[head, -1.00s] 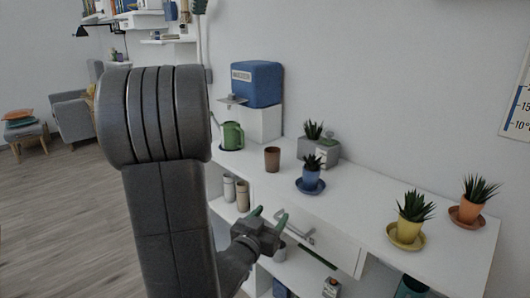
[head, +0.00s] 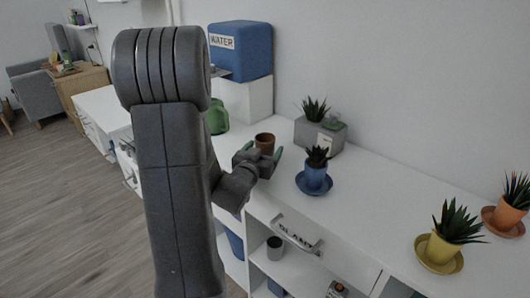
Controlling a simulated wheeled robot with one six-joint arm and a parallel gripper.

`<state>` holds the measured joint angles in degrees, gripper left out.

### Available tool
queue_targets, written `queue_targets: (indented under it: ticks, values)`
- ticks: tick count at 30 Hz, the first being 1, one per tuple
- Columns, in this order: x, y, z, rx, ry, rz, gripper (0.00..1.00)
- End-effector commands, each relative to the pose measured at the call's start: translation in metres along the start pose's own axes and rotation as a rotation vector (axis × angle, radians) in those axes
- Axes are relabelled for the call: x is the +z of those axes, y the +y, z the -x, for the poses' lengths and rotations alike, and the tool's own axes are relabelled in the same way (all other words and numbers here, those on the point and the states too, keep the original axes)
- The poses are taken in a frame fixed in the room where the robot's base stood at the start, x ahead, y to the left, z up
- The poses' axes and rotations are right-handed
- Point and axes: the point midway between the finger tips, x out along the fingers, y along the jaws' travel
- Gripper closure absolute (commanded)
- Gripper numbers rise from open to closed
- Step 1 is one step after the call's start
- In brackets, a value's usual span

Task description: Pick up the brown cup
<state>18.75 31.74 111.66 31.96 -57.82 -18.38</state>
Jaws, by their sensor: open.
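The brown cup (head: 265,142) stands upright on the white desk top (head: 356,178), between the green watering can and the blue-potted plant. My gripper (head: 262,153) is open, with its green-tipped fingers at the near side of the cup. In this view the fingers appear to either side of the cup's lower part and hide some of it. I cannot tell whether they touch it.
A blue-potted plant (head: 315,176) on a saucer stands right of the cup, with a grey planter (head: 320,134) behind. A green watering can (head: 217,117) and a blue water box (head: 240,50) are to the left. Yellow (head: 440,248) and orange (head: 506,216) pots stand far right.

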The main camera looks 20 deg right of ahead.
Motion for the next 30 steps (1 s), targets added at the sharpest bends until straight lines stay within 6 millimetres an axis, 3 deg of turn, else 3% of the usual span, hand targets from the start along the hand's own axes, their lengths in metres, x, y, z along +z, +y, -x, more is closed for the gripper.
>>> queue_targets:
  ticks: [4,11,19,30]
  values:
    - [0.0,0.0001,-0.0133,0.0,0.0,0.0,0.24]
    - [-0.0002,-0.0002,-0.0142,-0.001,0.0,0.0,0.24]
    - [-0.0002,-0.0003,-0.0139,-0.001,0.0,0.0,0.77]
    - [-0.0071,-0.0002,-0.0143,0.0,0.002,-0.001,0.77]
